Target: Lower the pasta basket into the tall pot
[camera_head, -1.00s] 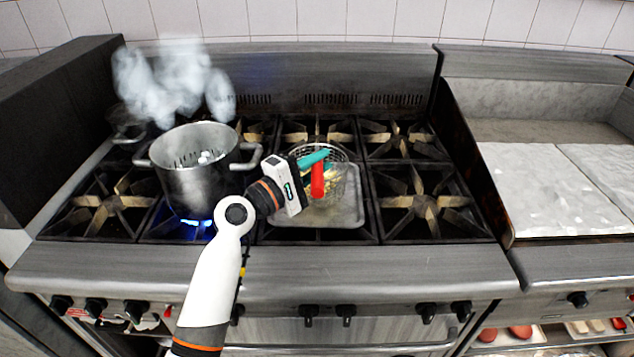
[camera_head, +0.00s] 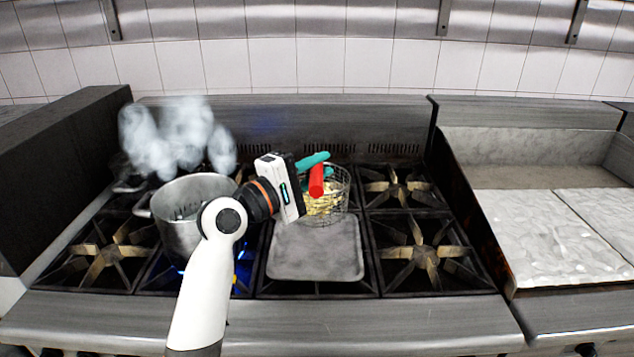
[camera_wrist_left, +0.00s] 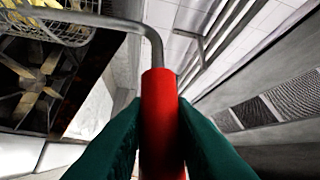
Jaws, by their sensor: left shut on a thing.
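The wire pasta basket (camera_head: 328,202) holds pale pasta and has a red handle (camera_head: 316,181). My left gripper (camera_head: 314,167), with teal fingers, is shut on that red handle. The left wrist view shows the fingers on both sides of the red handle (camera_wrist_left: 160,110), with the metal rod running to the basket (camera_wrist_left: 62,22) at upper left. The basket appears raised above the grey tray. The tall pot (camera_head: 180,225) stands on a lit burner to the left of the basket, partly hidden by my left arm. My right gripper is not in view.
A grey tray (camera_head: 316,262) lies on the middle burners, with nothing seen on it. Steam rises behind and above the pot. Empty burner grates (camera_head: 420,250) are to the right, then a flat griddle (camera_head: 550,235). A tiled wall is behind.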

